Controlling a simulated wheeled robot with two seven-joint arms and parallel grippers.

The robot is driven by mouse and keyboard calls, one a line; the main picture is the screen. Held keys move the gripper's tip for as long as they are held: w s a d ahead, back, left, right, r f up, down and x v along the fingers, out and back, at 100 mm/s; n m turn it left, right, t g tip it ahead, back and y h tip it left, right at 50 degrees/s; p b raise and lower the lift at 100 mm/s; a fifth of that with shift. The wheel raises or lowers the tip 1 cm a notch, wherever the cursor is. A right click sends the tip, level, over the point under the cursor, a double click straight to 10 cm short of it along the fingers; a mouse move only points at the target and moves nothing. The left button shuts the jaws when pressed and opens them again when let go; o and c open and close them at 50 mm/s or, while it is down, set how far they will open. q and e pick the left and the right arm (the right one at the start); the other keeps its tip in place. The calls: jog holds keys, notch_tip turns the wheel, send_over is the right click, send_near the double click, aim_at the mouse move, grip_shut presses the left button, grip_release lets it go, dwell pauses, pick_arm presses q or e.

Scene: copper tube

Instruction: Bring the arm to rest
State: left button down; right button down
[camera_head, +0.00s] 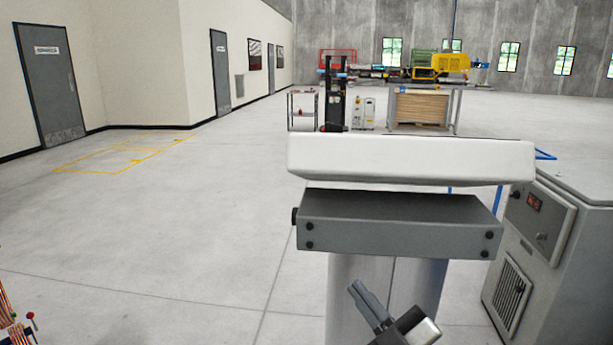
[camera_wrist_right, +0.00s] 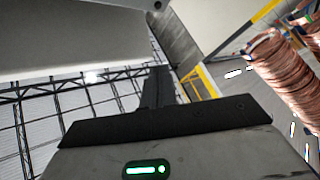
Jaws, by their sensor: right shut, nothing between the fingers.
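My right gripper (camera_head: 356,289) shows at the bottom of the head view, right of centre, in front of the pale pedestal of a machine. Its dark fingers are together and hold nothing. In the right wrist view the shut fingers (camera_wrist_right: 158,82) point up at the centre, with nothing between them. Most of the right arm is out of the head view. My left gripper is not in view.
A machine with a white top (camera_head: 410,160) and grey box (camera_head: 395,222) stands close ahead. A control cabinet (camera_head: 540,222) is at right. Copper coils (camera_wrist_right: 280,70) show in the wrist view, copper tubes (camera_head: 8,315) at lower left.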

jog(key=s+d+f+m+g+h, duration=0.3)
jog(key=s+f+m, duration=0.3)
jog(key=s+f, duration=0.3)
jog(key=s+d+f+m+g+h, duration=0.2)
jog(key=s+f+m+g+h, duration=0.3)
jog(key=s+f, duration=0.4)
notch_tip(320, 180, down, 8)
jog(key=shift+d+r+m, duration=0.15)
jog(key=shift+d+m, duration=0.25)
jog(key=shift+m, duration=0.2)
